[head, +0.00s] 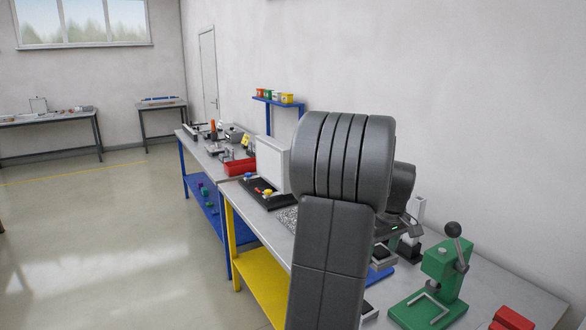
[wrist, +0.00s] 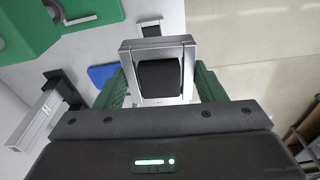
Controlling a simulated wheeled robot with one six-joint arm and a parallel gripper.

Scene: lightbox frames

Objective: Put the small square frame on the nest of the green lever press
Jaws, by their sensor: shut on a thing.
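A small square frame (wrist: 187,75), silver with a black middle, sits between the green fingers of my gripper (wrist: 160,84) in the wrist view. My gripper is shut on it. In the head view my gripper (head: 383,248) is partly hidden behind my arm, and the frame (head: 381,260) shows below it, above the bench. The green lever press (head: 440,272) stands to the right, its ball-ended lever raised. Its pale U-shaped nest (head: 424,310) lies on the base and looks empty. In the wrist view the press (wrist: 22,30) and part of the nest (wrist: 72,20) are at the upper left.
A blue pad (head: 378,277) lies below the held frame. A dark square piece (wrist: 150,29) with a silver edge lies on the bench. A white post with a black part (head: 417,212) stands behind my gripper. A red block (head: 511,320) is right of the press.

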